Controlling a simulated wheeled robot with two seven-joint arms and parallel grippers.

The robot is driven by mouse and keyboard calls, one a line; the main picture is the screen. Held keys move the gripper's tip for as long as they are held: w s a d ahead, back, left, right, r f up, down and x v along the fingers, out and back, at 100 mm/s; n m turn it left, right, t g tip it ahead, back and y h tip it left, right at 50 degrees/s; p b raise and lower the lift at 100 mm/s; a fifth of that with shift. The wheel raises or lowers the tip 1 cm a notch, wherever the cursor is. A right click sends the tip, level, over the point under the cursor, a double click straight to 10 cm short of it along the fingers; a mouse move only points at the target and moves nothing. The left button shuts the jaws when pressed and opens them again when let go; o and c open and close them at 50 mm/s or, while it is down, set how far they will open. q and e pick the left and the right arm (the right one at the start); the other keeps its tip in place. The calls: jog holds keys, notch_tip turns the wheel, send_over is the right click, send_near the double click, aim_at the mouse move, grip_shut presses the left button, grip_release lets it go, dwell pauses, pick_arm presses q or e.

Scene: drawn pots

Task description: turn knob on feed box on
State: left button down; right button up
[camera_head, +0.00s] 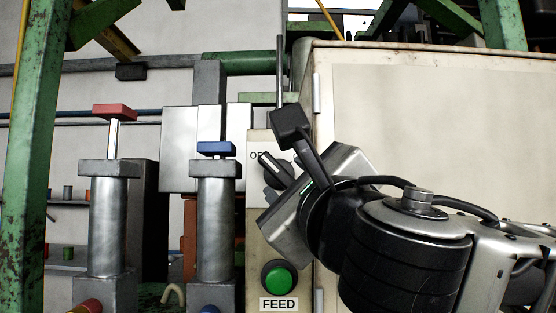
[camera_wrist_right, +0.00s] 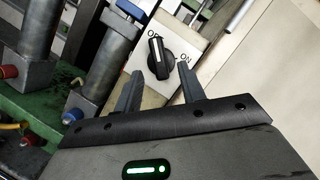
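The feed box (camera_head: 257,222) is a narrow pale box with a green button and a FEED label low on its front. Its black knob (camera_head: 276,170) has a white pointer line and sits above the button, partly hidden by my gripper in the head view. In the right wrist view the knob (camera_wrist_right: 159,58) lies just beyond the fingers, its pointer between the OFF and ON marks, nearer OFF. My right gripper (camera_wrist_right: 160,88) is open, with its two fingers apart on either side of the knob's near side; I cannot tell whether they touch it. My left gripper is out of view.
A large beige cabinet (camera_head: 420,110) stands right of the feed box. Two metal cylinders, one with a red top (camera_head: 115,111) and one with a blue top (camera_head: 216,148), stand to the left. A green post (camera_head: 32,150) rises at the far left.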

aim_at(280, 175)
jog(key=p+x, duration=0.1)
jog(key=x, duration=0.3)
jog(key=shift+w+a, duration=0.1)
jog(key=shift+w, duration=0.2)
grip_shut()
